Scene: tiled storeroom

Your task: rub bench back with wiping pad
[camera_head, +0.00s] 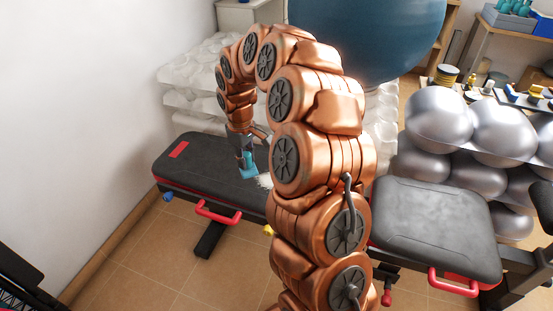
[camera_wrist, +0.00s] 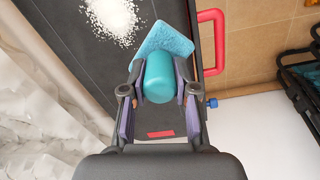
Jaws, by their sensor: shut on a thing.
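The bench back (camera_head: 200,160) is a long black padded board, left of my arm in the head view; it also shows in the wrist view (camera_wrist: 65,62). My gripper (camera_wrist: 160,88) is shut on the wiping pad's rounded teal handle. The pad's light blue face (camera_wrist: 168,38) shows beyond the handle, over the bench back. In the head view the wiping pad (camera_head: 247,162) is low at the bench back; I cannot tell whether it touches. A patch of white grains (camera_wrist: 112,18) lies on the bench back beside the pad; my arm partly hides it in the head view (camera_head: 265,181).
A red handle (camera_head: 217,212) sticks out from the bench's near side. The black bench seat (camera_head: 433,225) is at the right. Silvery balls (camera_head: 440,115) and a large blue ball (camera_head: 370,35) stand behind. A white wall (camera_head: 75,110) is at the left.

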